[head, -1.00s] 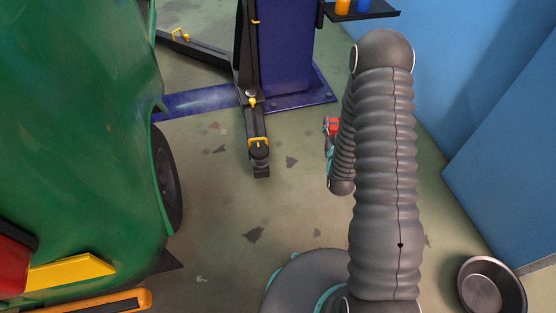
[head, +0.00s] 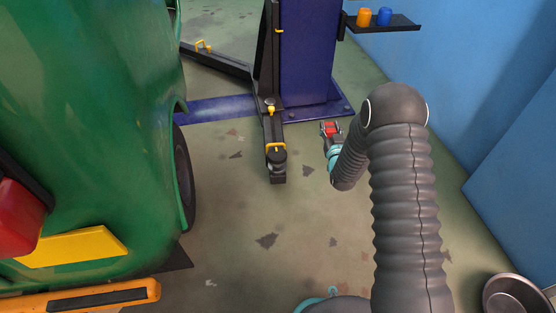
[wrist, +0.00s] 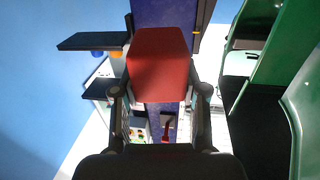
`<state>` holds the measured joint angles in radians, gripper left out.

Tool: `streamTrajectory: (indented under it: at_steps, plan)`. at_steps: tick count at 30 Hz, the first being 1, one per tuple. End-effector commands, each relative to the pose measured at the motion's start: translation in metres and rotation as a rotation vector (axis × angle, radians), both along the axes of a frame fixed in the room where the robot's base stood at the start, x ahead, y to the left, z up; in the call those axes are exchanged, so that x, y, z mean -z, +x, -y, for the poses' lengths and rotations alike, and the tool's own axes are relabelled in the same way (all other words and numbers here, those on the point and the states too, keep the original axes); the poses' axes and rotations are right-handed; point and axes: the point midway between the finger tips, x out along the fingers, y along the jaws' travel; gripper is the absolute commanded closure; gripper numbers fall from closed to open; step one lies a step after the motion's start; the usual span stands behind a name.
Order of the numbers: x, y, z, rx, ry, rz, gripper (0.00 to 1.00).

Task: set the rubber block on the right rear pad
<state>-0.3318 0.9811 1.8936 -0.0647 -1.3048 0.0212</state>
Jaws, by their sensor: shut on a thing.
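The red rubber block (head: 330,128) is held in my gripper (head: 331,132), right of the near lift arm in the head view. In the wrist view the block (wrist: 160,65) fills the upper middle between the two fingers of my gripper (wrist: 160,92). The near lift arm ends in a round dark pad (head: 277,160) with a yellow bracket behind it; its top looks bare. The block is apart from this pad, to its right and a little farther away. This pad does not show clearly in the wrist view.
The green rickshaw (head: 90,120) stands at the left, its rear wheel (head: 185,180) near the lift arm. The blue lift post (head: 318,50) rises behind. A shelf (head: 385,24) with orange and blue cups juts right. A metal bowl (head: 515,295) lies bottom right. Floor between is clear.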

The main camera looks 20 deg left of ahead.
Motion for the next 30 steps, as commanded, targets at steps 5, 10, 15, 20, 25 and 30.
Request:
streamTrajectory:
  at_steps: [5,10,15,20,25,30]
  plan:
    - [0.005,0.008,-0.058,-0.076,-0.003,0.004,0.95]
    - [0.007,0.008,-0.081,-0.102,-0.005,0.003,0.95]
    - [0.023,-0.004,-0.106,-0.107,-0.007,0.000,0.95]
    - [0.042,-0.018,-0.134,-0.107,-0.007,0.001,0.95]
    - [0.061,-0.032,-0.162,-0.106,-0.006,0.001,0.95]
    - [0.072,-0.040,-0.179,-0.103,-0.007,0.002,0.95]
